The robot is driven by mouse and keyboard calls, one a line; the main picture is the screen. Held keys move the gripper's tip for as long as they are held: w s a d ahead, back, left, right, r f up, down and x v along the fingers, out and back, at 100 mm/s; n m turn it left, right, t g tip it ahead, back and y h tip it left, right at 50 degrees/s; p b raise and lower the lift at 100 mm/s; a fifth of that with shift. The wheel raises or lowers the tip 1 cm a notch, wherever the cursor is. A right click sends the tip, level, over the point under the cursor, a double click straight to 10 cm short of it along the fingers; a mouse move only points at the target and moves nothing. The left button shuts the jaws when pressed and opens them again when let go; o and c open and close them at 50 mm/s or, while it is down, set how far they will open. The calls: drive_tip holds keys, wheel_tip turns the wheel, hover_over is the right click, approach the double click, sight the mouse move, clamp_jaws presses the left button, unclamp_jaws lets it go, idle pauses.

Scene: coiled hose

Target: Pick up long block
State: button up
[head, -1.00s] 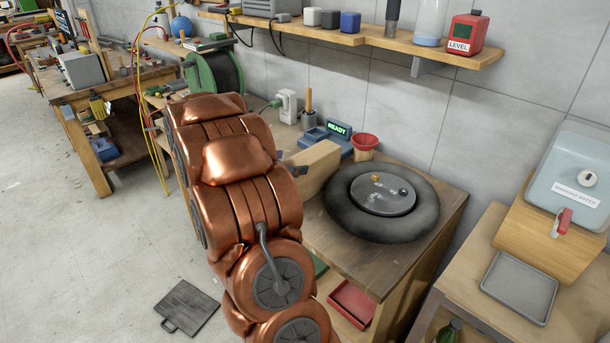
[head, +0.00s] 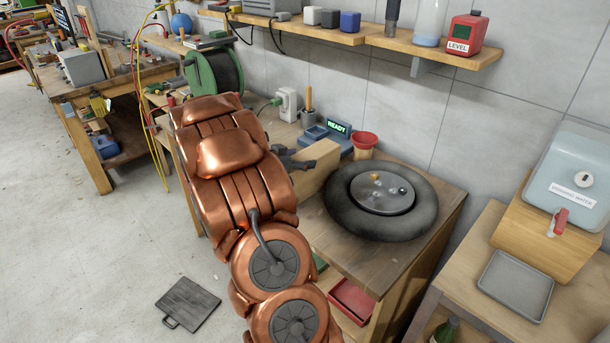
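The long block (head: 320,168) is a pale wooden block on the workbench, between the black tyre-like ring and my copper arm. Its near left end is partly hidden by my arm. My gripper (head: 296,160) is dark grey and shows only in part past the arm, at the block's upper left end. It overlaps the block in the picture; I cannot tell whether it touches it. The finger gap is too small and hidden to read.
The black ring (head: 340,220) with a grey disc (head: 381,201) lies right of the block. A red funnel (head: 364,141) and a blue device reading READY (head: 338,127) stand behind it. A red tray (head: 352,299) sits below the bench top. A shelf (head: 440,52) hangs above.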

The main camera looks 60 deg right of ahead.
drive_tip(key=c, duration=1.3)
drive_tip(key=shift+r, duration=0.1)
